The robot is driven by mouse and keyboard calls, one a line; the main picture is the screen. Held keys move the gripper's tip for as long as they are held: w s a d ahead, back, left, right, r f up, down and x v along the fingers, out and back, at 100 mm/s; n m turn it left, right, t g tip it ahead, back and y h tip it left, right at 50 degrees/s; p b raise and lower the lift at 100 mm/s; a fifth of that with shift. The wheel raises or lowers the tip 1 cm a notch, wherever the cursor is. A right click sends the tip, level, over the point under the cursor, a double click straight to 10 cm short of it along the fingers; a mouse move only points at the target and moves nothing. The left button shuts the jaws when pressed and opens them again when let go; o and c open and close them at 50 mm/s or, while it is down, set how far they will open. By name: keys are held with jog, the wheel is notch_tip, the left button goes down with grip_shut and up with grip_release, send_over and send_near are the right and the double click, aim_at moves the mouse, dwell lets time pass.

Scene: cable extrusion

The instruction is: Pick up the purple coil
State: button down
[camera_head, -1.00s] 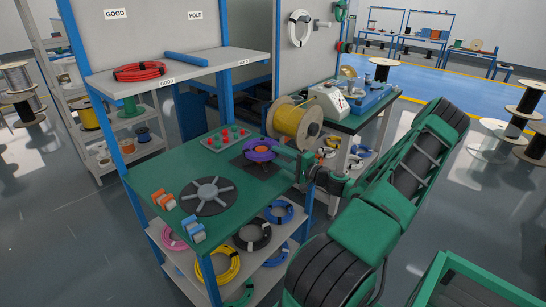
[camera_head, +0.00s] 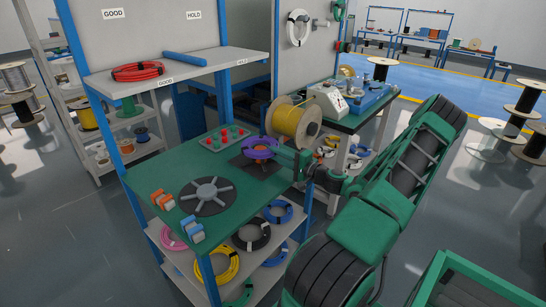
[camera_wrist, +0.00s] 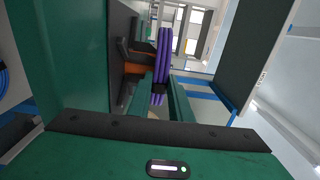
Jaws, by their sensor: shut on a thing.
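The purple coil (camera_head: 260,146) is at the back right of the green workbench (camera_head: 160,172), over a dark square base (camera_head: 242,161). My gripper (camera_head: 276,150) reaches in from the right and is shut on the coil's near right side. In the wrist view the purple coil (camera_wrist: 164,55) stands edge-on beyond the fingers of my gripper (camera_wrist: 160,97). The fingers hide part of the coil. I cannot tell whether the coil touches the base.
A yellow cable spool (camera_head: 296,122) stands close behind the coil. A red-button panel (camera_head: 226,138) lies to its left, and a grey spoked disc (camera_head: 208,196) lies nearer the front. A shelf with a red coil (camera_head: 138,71) rises behind.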

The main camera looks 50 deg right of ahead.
notch_tip(320, 180, up, 2)
jog(key=shift+r, duration=0.1)
jog(key=s+r, duration=0.2)
jog(key=s, duration=0.5)
jog(key=s+d+r, duration=0.1)
jog(key=s+r, duration=0.2)
jog(key=s, duration=0.4)
jog(key=shift+s+f, duration=0.1)
dwell(0.7)
